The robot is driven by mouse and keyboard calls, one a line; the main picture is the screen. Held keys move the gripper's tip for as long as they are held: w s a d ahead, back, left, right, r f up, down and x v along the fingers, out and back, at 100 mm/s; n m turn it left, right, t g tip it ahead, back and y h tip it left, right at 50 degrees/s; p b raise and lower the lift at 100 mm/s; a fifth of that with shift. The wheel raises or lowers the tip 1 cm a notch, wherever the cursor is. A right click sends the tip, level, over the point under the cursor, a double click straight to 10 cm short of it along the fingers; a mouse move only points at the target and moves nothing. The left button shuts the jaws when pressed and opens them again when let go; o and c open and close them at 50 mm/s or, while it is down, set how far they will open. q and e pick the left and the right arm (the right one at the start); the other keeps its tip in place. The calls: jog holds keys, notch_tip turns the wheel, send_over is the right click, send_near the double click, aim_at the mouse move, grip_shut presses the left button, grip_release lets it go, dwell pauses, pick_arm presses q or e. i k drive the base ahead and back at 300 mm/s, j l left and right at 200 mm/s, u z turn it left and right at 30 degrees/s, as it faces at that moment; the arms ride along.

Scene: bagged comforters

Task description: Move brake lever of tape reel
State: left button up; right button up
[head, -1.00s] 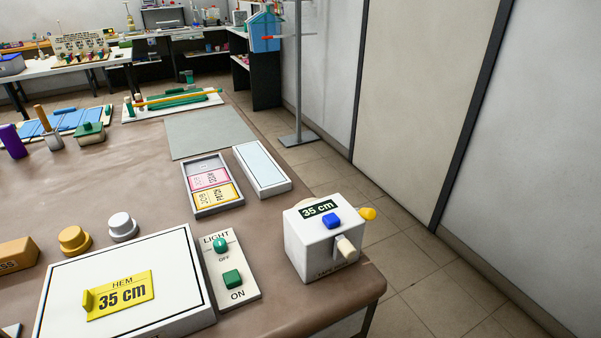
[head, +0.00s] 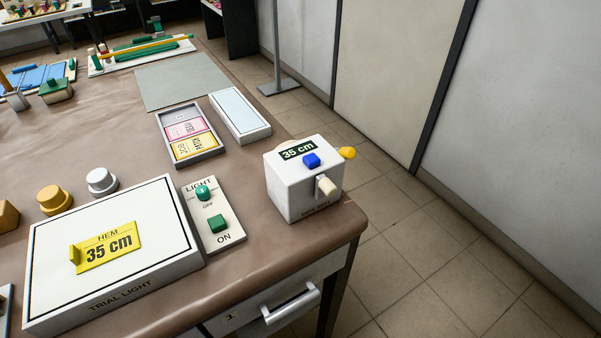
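The tape reel (head: 290,195) is a white box at the right corner of the brown table. Its top carries a dark "35 cm" display (head: 298,149) and a blue button (head: 311,160). A cream-coloured lever (head: 327,186) sticks out of a slot on its front right face. A yellow knob (head: 347,153) shows at its far right side. Which of these parts is the brake lever is not labelled legibly. Neither of my grippers is in view.
The trial light box (head: 150,230) with a yellow "35 cm" hem card (head: 106,247) lies left of the reel. A light switch panel (head: 227,237) stands between them. A drawer (head: 260,310) with a handle is below the table edge. Floor (head: 440,260) right of the table is clear.

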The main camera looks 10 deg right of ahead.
aim_at(347, 153)
jog(key=i+l+u, duration=0.1)
jog(key=l+u, duration=0.3)
jog(key=l, duration=0.3)
jog(key=l+u, duration=0.4)
jog(key=l, duration=0.3)
jog(key=k+l+u, duration=0.1)
jog(key=l+u, duration=0.25)
jog(key=l, duration=0.35)
